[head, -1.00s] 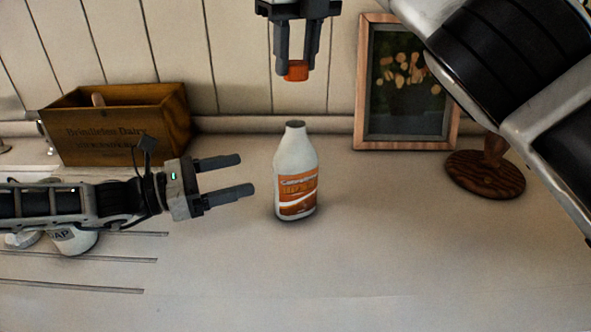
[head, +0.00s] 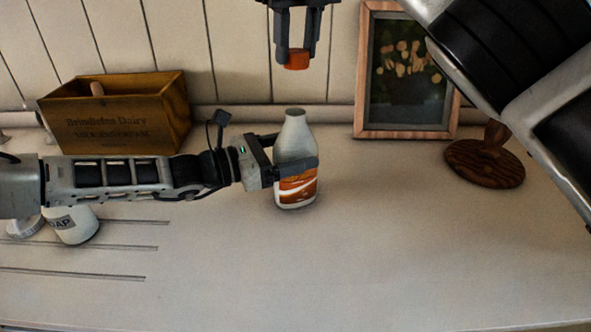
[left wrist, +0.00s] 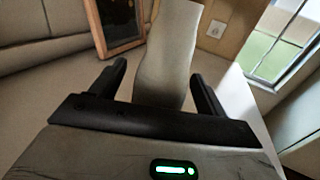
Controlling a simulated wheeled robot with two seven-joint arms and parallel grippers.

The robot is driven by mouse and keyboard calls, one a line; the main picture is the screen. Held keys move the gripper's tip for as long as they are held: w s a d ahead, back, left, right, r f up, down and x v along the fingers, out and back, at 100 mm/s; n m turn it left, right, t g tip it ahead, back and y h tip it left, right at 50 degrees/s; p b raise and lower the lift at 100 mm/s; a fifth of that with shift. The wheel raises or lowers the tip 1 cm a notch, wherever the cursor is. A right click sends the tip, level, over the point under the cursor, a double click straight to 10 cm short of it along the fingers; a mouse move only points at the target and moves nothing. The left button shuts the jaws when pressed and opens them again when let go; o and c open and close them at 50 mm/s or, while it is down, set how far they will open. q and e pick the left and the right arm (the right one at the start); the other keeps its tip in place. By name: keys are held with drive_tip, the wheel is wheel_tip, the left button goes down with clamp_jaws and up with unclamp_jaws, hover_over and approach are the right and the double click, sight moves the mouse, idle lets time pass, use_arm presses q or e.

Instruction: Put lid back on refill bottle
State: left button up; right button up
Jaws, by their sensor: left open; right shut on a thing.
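The refill bottle (head: 296,137) is white with an orange label and stands upright on the counter, its neck uncovered. My left gripper (head: 297,152) is open with its fingers on either side of the bottle's body; one finger crosses in front of the label. In the left wrist view the bottle (left wrist: 170,60) stands between the two spread fingers (left wrist: 163,85). My right gripper (head: 297,58) is shut on the orange lid (head: 297,60) and holds it above the bottle, apart from it.
A wooden crate (head: 118,120) stands at the back left, and a white soap container (head: 72,224) is partly behind my left arm. A framed picture (head: 405,75) leans at the back right near a round wooden object (head: 485,165). The front counter is clear.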

use_arm(q)
drive_tip(key=shift+w+d, duration=0.15)
drive_tip(key=shift+d, duration=0.15)
drive_tip(key=shift+c, duration=0.3)
drive_tip(key=c, duration=1.4)
use_arm(e)
drive_tip(key=shift+a+f, duration=0.1)
drive_tip(key=shift+f, duration=2.45)
drive_tip(key=shift+f, duration=0.9)
drive_tip(key=shift+f, duration=0.55)
